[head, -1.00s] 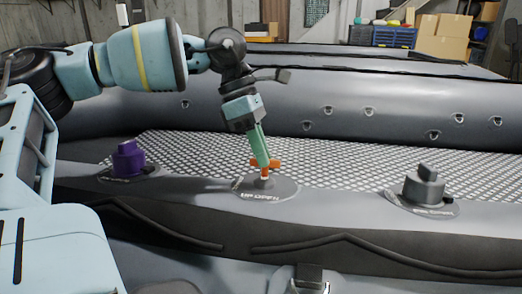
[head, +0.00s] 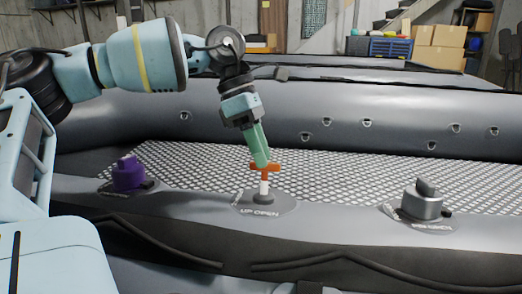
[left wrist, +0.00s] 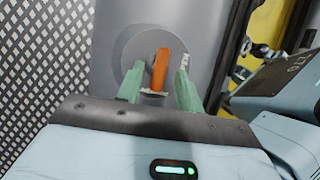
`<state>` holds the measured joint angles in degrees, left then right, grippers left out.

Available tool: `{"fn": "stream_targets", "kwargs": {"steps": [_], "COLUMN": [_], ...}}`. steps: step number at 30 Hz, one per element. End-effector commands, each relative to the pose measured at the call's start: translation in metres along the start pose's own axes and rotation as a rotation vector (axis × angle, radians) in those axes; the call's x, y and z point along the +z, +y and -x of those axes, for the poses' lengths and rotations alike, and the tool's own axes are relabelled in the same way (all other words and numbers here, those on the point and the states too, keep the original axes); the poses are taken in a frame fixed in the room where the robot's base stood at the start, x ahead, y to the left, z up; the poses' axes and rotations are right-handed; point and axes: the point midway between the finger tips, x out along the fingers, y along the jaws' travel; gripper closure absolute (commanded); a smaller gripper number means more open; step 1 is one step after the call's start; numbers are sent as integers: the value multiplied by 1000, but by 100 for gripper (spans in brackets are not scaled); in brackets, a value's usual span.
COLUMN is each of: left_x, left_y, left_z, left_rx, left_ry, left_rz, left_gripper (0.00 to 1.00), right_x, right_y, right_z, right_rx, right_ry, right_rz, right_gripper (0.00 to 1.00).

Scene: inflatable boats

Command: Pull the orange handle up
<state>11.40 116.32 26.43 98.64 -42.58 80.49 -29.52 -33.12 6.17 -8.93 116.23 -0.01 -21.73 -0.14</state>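The orange handle (head: 265,167) is a T-shaped grip on a white stem (head: 264,187), standing upright above a round grey valve plate (head: 284,206) marked "UP OPEN". My left gripper (head: 262,161) points down at the handle from above, its green fingers at the grip. In the left wrist view the orange handle (left wrist: 160,70) sits between the two green fingers (left wrist: 160,75), with a visible gap on each side. The left gripper looks open around it. My right gripper is not in view.
A purple valve knob (head: 128,173) stands to the left and a grey valve knob (head: 422,201) to the right on the boat's front tube. A perforated floor (head: 340,180) lies behind. Shelves and boxes (head: 440,45) stand far back.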

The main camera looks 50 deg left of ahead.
Motion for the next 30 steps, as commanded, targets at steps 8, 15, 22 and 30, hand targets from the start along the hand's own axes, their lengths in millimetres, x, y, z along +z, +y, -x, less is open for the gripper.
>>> {"fn": "stream_targets", "kwargs": {"steps": [8, 15, 22, 30], "left_x": [1, 1, 0, 0], "left_y": [0, 0, 0, 0], "left_z": [43, 70, 74, 74], "left_rx": [5, 4, 2, 2], "left_ry": [-4, -3, -2, -2], "left_rz": [0, -1, -1, -1], "left_gripper": [64, 64, 64, 64], "right_x": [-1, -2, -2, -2], "right_y": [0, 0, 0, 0], "right_z": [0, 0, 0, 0], "right_rx": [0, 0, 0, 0], "right_ry": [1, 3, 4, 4], "right_rz": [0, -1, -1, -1], "right_gripper": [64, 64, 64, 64]}}
